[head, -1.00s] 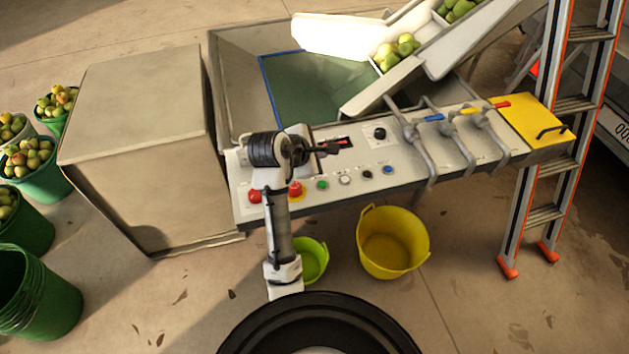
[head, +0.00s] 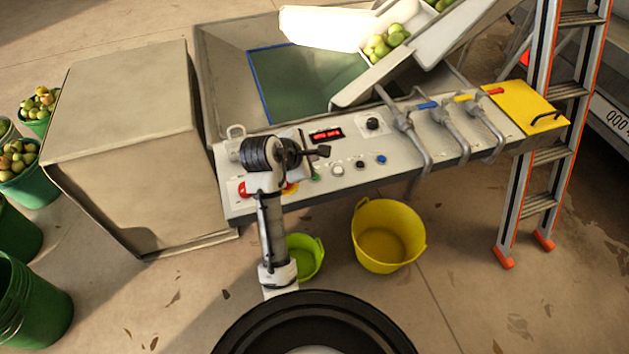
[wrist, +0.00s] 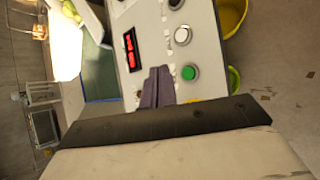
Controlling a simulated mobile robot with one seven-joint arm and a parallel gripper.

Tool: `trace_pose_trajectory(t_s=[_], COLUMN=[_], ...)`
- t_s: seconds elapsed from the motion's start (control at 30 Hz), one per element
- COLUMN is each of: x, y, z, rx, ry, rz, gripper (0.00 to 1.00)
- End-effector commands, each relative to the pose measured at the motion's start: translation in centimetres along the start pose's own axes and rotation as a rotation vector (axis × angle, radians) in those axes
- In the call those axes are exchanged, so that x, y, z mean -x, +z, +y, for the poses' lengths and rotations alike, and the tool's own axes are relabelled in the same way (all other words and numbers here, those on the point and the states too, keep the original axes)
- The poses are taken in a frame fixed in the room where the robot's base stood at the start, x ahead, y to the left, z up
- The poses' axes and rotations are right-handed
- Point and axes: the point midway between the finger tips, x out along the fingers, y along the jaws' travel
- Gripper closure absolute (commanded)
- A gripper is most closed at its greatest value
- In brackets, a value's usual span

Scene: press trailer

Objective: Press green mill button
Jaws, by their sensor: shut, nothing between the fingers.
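In the wrist view the green button (wrist: 189,73) shows whole, round with a pale rim. My gripper (head: 323,151) is shut and empty, its tips above the panel between the green button and the red display. In the wrist view the dark fingers (wrist: 160,72) lie together to the left of the green button, apart from it in the picture. I cannot tell the height above the panel.
A white button (head: 337,170), a black one (head: 360,165) and a blue one (head: 382,159) run rightward. A red display (head: 326,135), a knob (head: 372,124) and valve pipes (head: 410,130) stand nearby. Buckets (head: 385,240) stand below.

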Motion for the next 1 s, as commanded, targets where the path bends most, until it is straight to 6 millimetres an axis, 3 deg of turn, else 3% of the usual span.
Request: trace_pose_trajectory(t_s=[0.03,0.4,1.0], x=[-0.9,-3.0,-3.2], y=[-0.7,-2.1,-2.3], z=[-0.6,-2.2,-2.3], rx=[-0.001,0.002,0.0], ry=[0.001,0.0,0.001], rz=[0.0,-0.002,-0.001], gripper=[1.0,1.0,1.0])
